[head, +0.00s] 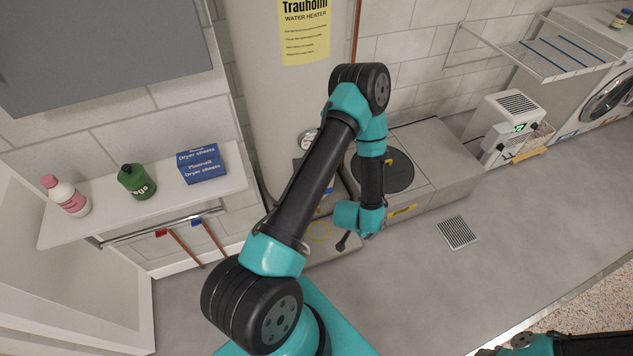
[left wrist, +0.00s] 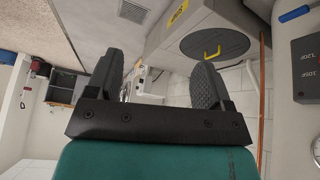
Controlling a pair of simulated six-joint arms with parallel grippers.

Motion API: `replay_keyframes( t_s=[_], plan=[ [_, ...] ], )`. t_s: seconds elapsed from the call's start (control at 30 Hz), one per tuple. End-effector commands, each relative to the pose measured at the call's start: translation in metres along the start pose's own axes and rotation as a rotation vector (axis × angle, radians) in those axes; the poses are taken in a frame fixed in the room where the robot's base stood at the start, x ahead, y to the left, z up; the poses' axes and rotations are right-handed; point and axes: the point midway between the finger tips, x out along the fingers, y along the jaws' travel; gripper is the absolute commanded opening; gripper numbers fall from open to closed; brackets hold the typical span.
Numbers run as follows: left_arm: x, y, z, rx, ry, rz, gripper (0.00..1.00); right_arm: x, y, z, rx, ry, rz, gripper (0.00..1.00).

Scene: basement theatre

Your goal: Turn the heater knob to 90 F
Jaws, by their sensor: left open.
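The tall pale water heater (head: 262,95) stands behind my left arm in the head view, with a yellow label (head: 305,30). Its dark control box (left wrist: 305,65), printed with 120F and 105F, shows at the right edge of the left wrist view. I cannot make out the knob; in the head view my arm covers much of that area. My left gripper (head: 343,241) hangs in front of the heater's lower part. In the left wrist view its two fingers (left wrist: 157,85) are apart with nothing between them, left of the control box. My right gripper is out of the picture.
A round gauge (head: 309,138) is on the heater. A grey box with a round dark lid (head: 388,170) stands right of it. A shelf (head: 110,218) with bottles and a dryer sheets box (head: 201,163) is at left. Open floor with a drain (head: 457,232) lies right.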

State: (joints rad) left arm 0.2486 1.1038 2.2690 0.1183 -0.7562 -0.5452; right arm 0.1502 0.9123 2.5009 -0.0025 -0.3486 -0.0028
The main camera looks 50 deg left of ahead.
Motion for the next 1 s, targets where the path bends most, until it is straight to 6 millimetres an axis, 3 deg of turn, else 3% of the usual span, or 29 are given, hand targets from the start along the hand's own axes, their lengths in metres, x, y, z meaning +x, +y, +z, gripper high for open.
replay_keyframes(
  t_s=[0.03, 0.2, 0.4, 0.7, 0.83, 1.0],
  plan=[
    [0.018, -0.015, -0.002, 0.056, 0.047, -0.061, 0.74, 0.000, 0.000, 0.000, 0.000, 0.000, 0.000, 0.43],
    [0.060, -0.065, -0.009, 0.284, 0.163, -0.318, 0.74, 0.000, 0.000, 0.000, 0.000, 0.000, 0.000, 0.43],
    [0.090, -0.122, 0.003, 0.560, 0.166, -0.679, 0.74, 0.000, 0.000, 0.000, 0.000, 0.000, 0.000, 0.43],
    [0.099, -0.179, 0.052, 0.937, -0.124, -1.228, 0.74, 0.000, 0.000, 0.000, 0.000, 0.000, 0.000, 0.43],
    [0.095, -0.188, 0.072, 1.038, -0.287, -1.382, 0.74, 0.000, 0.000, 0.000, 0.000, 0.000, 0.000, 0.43],
    [0.091, -0.191, 0.083, 1.091, -0.394, -1.463, 0.74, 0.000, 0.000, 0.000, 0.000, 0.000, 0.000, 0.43]
  ],
)
